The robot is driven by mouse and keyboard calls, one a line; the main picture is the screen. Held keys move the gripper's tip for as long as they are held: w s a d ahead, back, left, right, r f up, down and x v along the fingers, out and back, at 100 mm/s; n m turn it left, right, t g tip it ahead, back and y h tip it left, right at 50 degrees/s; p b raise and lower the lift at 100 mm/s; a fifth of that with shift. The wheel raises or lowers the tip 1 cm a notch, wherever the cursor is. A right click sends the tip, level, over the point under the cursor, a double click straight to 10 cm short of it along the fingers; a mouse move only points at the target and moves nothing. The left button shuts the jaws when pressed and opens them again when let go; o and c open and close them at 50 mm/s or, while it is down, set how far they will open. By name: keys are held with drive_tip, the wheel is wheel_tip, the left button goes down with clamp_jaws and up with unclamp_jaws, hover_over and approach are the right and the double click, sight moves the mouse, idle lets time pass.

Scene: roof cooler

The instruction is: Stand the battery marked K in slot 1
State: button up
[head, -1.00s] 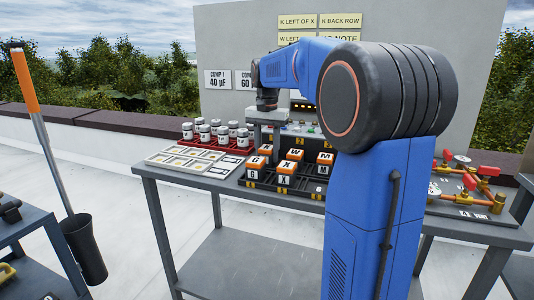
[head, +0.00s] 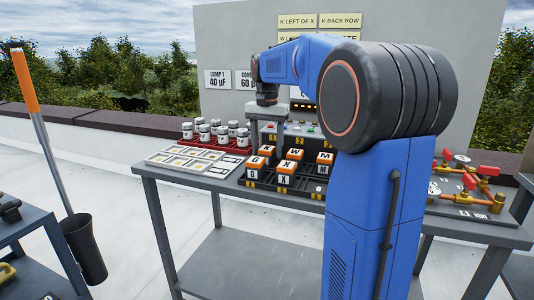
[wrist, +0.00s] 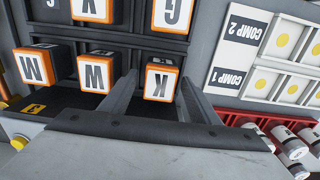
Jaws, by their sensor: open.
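The battery marked K (head: 266,150) is a block with an orange-edged white top. It stands upright at the back left of the black rack (head: 258,185). It also shows in the wrist view (wrist: 161,80), between my two fingers with a gap on each side. My gripper (head: 267,139) is open and straddles K's top from above. K sits in the back row with the W battery (wrist: 96,72) and the M battery (wrist: 42,66). The G battery (head: 255,163) is in front of K. The slot number under K is hidden.
A white tray (head: 170,161) and a red rack (head: 237,150) with white cans lie left. Pipes with red valves (head: 478,185) stand right. Yellow note signs (head: 298,20) hang on the wall behind.

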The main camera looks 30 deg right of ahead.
sight(267, 148)
wheel_tip(267, 148, up, 10)
drive_tip(key=shift+r, duration=0.25)
drive_tip(key=shift+s, duration=0.1)
idle(0.5)
